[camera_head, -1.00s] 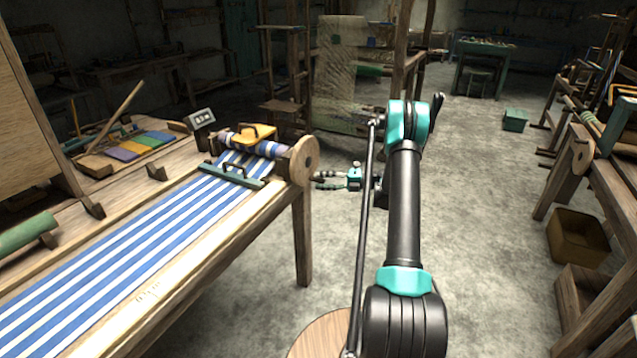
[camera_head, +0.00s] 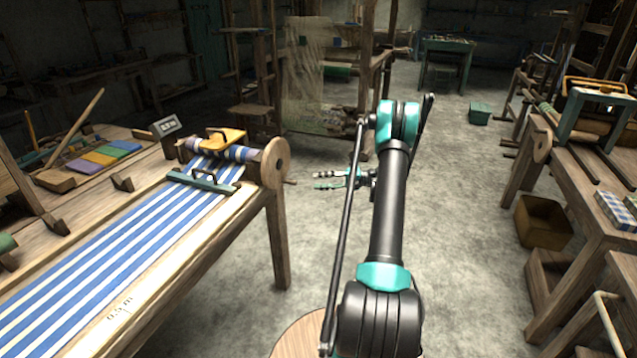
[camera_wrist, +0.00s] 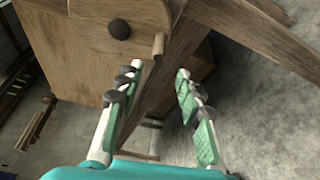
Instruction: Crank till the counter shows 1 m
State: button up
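The loom's cloth roller ends in a wooden disc (camera_head: 275,162) at the bench corner. A short crank handle (camera_head: 291,182) sticks out beside it. In the wrist view, a dark hub (camera_wrist: 119,29) and a wooden peg handle (camera_wrist: 158,44) show on the wood ahead. My gripper (camera_head: 318,180) is right of the disc, fingers pointing left. The wrist view shows its fingers (camera_wrist: 159,70) apart and empty, with the peg beyond the gap between the tips, not held. The counter (camera_head: 166,127) is a small tilted box behind the roller; its digits are too small to read.
Blue-striped cloth (camera_head: 135,245) runs along the loom bench, with a green-grey bar (camera_head: 204,181) across it and a yellow-handled piece (camera_head: 224,138) above the roller. A mark like "0.5 m" is on the bench edge. A brown bin (camera_head: 541,222) stands right; the middle floor is clear.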

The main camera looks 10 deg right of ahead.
aim_at(284, 165)
jog(key=shift+w+n, duration=0.1)
jog(key=shift+n, duration=0.6)
jog(key=c, duration=0.5)
jog(key=shift+w+d+n, duration=0.15)
jog(key=shift+n, duration=0.85)
grip_shut()
jog(key=w+d+f+n+t, duration=0.1)
jog(key=w+n, duration=0.1)
jog(key=n, duration=1.2)
jog(key=w+d+n+t, duration=0.2)
jog(key=n, duration=1.2)
jog(key=a, duration=1.2)
jog(key=shift+w+n, duration=0.3)
